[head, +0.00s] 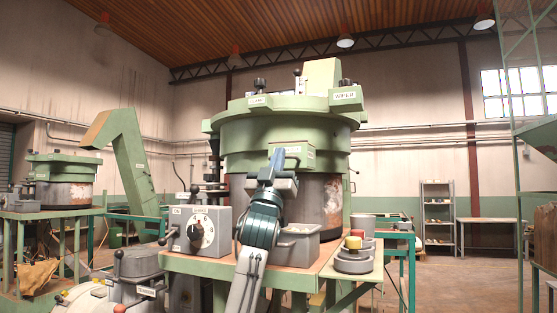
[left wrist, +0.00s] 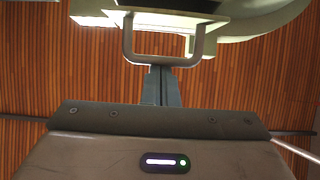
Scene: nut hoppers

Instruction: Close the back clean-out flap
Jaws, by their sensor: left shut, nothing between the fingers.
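A large green hopper (head: 285,128) with a round drum stands on a bench in the head view. A green labelled box-like part (head: 291,148) projects from its front; I cannot read the label or tell if this is the clean-out flap. My left gripper (head: 281,165) is just below it, and my arm hides part of the hopper. In the left wrist view, the shut, empty fingers (left wrist: 161,85) point at a grey U-shaped handle (left wrist: 201,45) under a pale-edged panel (left wrist: 160,16). Their tips overlap its crossbar; I cannot tell if they touch. My right gripper is out of view.
A control box with a dial (head: 197,231) stands left of my arm on the bench. A second green hopper (head: 62,181) stands far left.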

